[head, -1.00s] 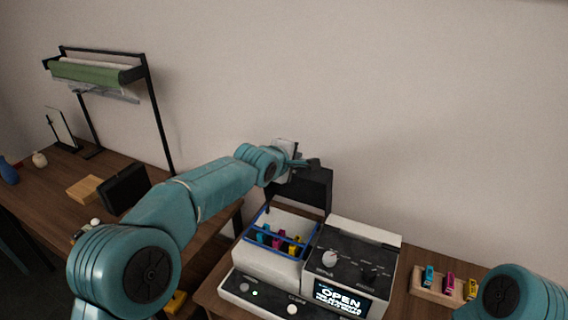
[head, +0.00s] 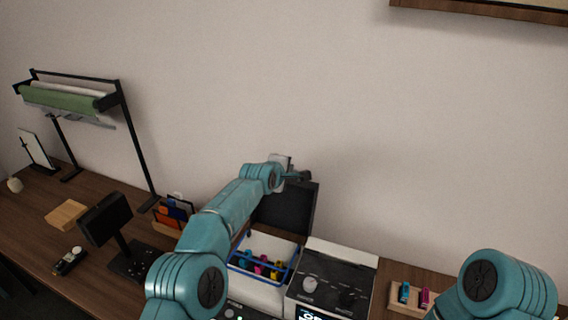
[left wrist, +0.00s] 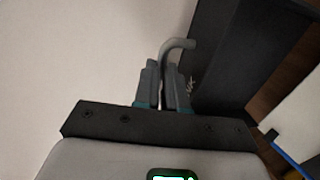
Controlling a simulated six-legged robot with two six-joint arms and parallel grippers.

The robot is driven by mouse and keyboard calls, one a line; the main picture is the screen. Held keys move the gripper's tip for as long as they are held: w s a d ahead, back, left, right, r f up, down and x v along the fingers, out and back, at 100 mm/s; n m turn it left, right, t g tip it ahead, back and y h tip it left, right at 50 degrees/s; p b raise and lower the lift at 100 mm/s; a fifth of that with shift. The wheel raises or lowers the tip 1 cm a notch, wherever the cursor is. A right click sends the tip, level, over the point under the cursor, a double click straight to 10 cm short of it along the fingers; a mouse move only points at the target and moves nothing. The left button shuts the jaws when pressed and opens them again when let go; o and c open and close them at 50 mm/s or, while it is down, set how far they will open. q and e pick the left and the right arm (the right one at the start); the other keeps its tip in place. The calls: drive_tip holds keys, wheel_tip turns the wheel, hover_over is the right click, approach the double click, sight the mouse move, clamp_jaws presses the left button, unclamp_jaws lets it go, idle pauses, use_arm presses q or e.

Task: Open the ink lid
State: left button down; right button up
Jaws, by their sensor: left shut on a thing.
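The ink lid (head: 287,208) is a black panel standing raised behind the open white ink bay (head: 263,288) of the printer in the head view. Several coloured cartridges show inside the bay's blue frame. The left wrist view shows the lid (left wrist: 235,60) at the right, with partly readable lettering and a grey hooked handle (left wrist: 180,43) on it. My left gripper (head: 297,176) is at the lid's top edge. Its fingers (left wrist: 163,88) are shut on the handle. My right gripper is out of view; only part of my right arm shows at the lower right.
The control panel (head: 333,280) is right of the bay. A wooden holder with cartridges (head: 400,305) stands further right. A small black screen (head: 104,219) and a card rack (head: 174,214) stand left of my left arm. The wall is close behind the lid.

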use_arm(q)
drive_tip(key=r, duration=0.2)
drive_tip(key=shift+w+d+r+t, duration=0.15)
drive_tip(key=shift+w+r+t, duration=0.15)
drive_tip(key=shift+t, duration=0.1)
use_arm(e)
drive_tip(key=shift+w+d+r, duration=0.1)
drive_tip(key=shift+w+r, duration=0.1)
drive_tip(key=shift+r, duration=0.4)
use_arm(q)
drive_tip(key=shift+f, duration=0.2)
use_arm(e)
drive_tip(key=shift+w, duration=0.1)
use_arm(q)
drive_tip(key=c, duration=1.4)
unclamp_jaws()
drive_tip(key=shift+w, duration=0.1)
drive_tip(key=shift+o, duration=0.9)
drive_tip(key=shift+w+d+f, duration=0.25)
drive_tip(key=shift+w+f, duration=0.1)
drive_tip(key=shift+f, duration=0.05)
drive_tip(key=shift+s+a+r, duration=0.1)
drive_tip(key=shift+s+a, duration=0.1)
drive_tip(key=shift+s, duration=0.05)
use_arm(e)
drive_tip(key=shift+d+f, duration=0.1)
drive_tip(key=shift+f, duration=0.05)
